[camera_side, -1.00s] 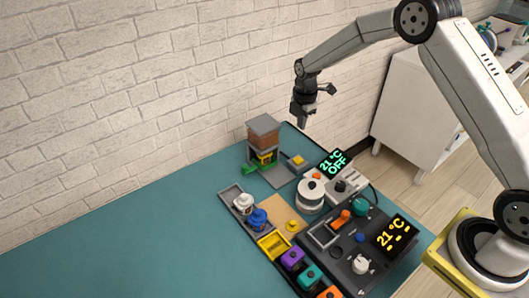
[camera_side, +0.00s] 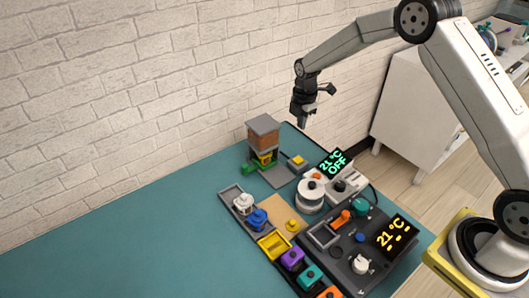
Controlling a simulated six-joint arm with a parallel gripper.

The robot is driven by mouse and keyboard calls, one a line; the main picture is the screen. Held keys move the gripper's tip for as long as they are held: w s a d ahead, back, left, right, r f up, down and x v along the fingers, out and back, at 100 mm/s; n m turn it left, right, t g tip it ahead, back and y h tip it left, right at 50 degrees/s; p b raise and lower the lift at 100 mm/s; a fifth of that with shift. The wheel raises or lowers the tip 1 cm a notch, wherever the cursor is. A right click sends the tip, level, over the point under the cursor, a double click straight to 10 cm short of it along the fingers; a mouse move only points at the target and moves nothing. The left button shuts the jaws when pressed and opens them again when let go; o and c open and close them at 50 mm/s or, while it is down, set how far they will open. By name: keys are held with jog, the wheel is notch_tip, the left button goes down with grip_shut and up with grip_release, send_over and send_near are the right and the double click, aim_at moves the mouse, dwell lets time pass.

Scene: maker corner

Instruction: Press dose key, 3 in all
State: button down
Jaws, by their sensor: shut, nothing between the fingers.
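The dispenser (camera_side: 263,135) stands at the back of the teal table, with a brown block-like body, a grey top and green and yellow parts below. Right of it, a yellow key (camera_side: 298,159) sits on a small grey block; it looks like the dose key, though no label is readable. My gripper (camera_side: 303,122) points down in the air above the back edge of the table, over the area of the key and apart from it. It is shut and empty. Whether the key is up or pressed is too small to tell.
A round white device (camera_side: 310,196) and a display reading 21 °C OFF (camera_side: 333,163) stand right of the dispenser. The table's left side (camera_side: 120,260) is clear.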

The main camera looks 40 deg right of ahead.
aim_at(300, 161)
dwell(0.8)
jog(key=shift+s+f+n+t+y, duration=0.2)
jog(key=shift+f+n+t, duration=0.3)
jog(key=shift+n+t, duration=1.1)
jog(key=shift+s+f+n+t+y, duration=0.2)
jog(key=shift+f+n+t, duration=0.25)
jog(key=shift+n+t, duration=1.15)
jog(key=shift+s+f+n+t+y, duration=0.15)
jog(key=shift+f+n+t, duration=0.35)
jog(key=shift+n+t, duration=1.1)
jog(key=shift+f+n+g, duration=0.1)
jog(key=shift+n+g, duration=0.2)
jog(key=shift+f, duration=4.3)
